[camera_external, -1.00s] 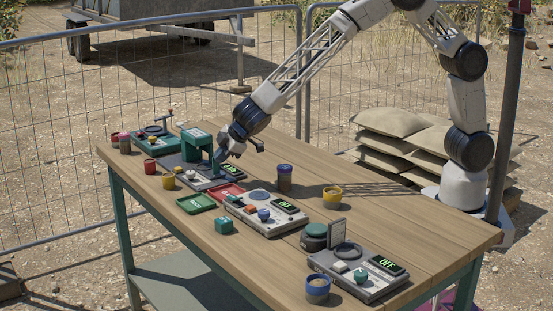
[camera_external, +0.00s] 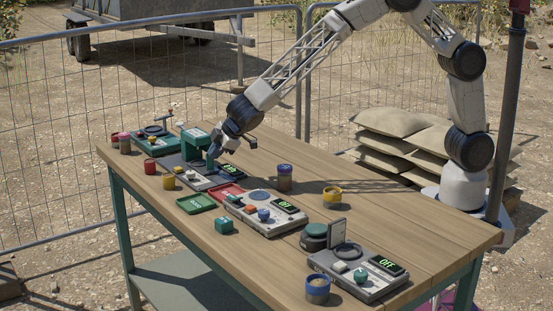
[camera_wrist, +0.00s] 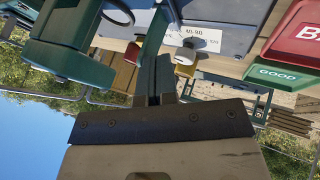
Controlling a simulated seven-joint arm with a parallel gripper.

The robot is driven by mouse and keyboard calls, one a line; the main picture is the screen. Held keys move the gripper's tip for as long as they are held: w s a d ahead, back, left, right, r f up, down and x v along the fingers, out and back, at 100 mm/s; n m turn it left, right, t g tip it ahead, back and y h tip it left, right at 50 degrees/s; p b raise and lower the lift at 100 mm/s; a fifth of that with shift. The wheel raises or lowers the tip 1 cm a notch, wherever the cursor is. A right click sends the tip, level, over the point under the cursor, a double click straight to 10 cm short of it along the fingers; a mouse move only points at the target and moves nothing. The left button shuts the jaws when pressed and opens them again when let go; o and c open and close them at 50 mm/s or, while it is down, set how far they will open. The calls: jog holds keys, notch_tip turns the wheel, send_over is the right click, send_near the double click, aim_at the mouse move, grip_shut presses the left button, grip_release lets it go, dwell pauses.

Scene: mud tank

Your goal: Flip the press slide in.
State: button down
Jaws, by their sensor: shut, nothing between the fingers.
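The press (camera_external: 197,134) is a green arched frame on a dark base with a light control panel, in the back left group on the bench. Its small display (camera_external: 230,170) is lit, but I cannot read it. My gripper (camera_external: 212,156) is shut and empty, pointing down close to the right of the press frame; I cannot tell whether it touches. In the wrist view my closed fingers (camera_wrist: 154,80) are before the press's panel, with a white label (camera_wrist: 192,37) and a small pale knob (camera_wrist: 184,68) just beyond. I cannot make out the slide's position.
A green tray (camera_external: 195,204) and a red tray (camera_external: 228,190) lie in front of the press. A middle device (camera_external: 265,213) and a front device reading OFF (camera_external: 360,273) stand to the right. A blue-lidded jar (camera_external: 285,177) stands nearby.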

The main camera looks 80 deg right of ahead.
jog(key=shift+s+a, duration=0.35)
jog(key=shift+s+a+r, duration=0.2)
jog(key=shift+s+a, duration=0.75)
jog(key=shift+s, duration=0.1)
jog(key=v, duration=0.9)
jog(key=shift+r, duration=0.15)
jog(key=shift+s, duration=0.15)
jog(key=shift+d, duration=0.1)
